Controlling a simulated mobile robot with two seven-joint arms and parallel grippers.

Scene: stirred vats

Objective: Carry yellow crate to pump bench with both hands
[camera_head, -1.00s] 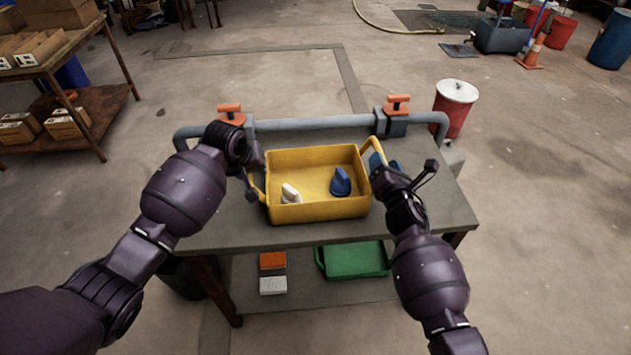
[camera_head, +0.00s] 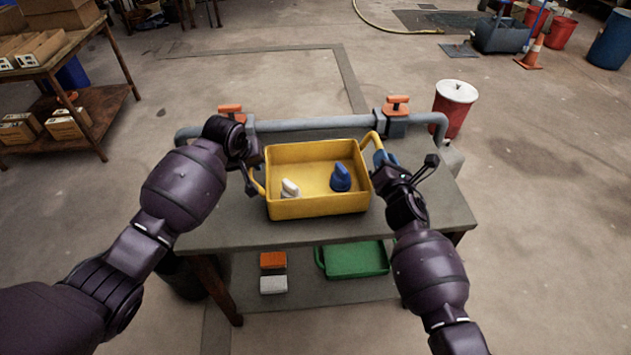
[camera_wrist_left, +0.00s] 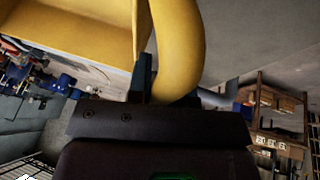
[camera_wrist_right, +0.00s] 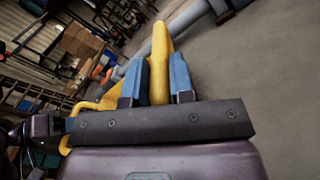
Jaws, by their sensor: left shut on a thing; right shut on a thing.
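The yellow crate (camera_head: 318,208) is over the grey-topped bench (camera_head: 430,215) with the pipe along its back. Whether it touches the top, I cannot tell. A white object (camera_head: 289,188) and a blue object (camera_head: 340,179) stand inside it. My left gripper (camera_head: 255,185) is at the crate's left handle and shut on it; the yellow handle (camera_wrist_left: 183,45) fills much of the left wrist view. My right gripper (camera_head: 380,163) is shut on the right handle (camera_head: 371,144); the right wrist view shows the blue fingers (camera_wrist_right: 158,82) on both sides of the yellow bar.
A grey pipe (camera_head: 310,123) with two orange-handled valves (camera_head: 397,104) runs along the bench's back. A green tray (camera_head: 355,260) and orange and white boxes (camera_head: 273,262) sit on the lower shelf. A red bin (camera_head: 455,108) stands behind right. Bare benchtop shows around the crate.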

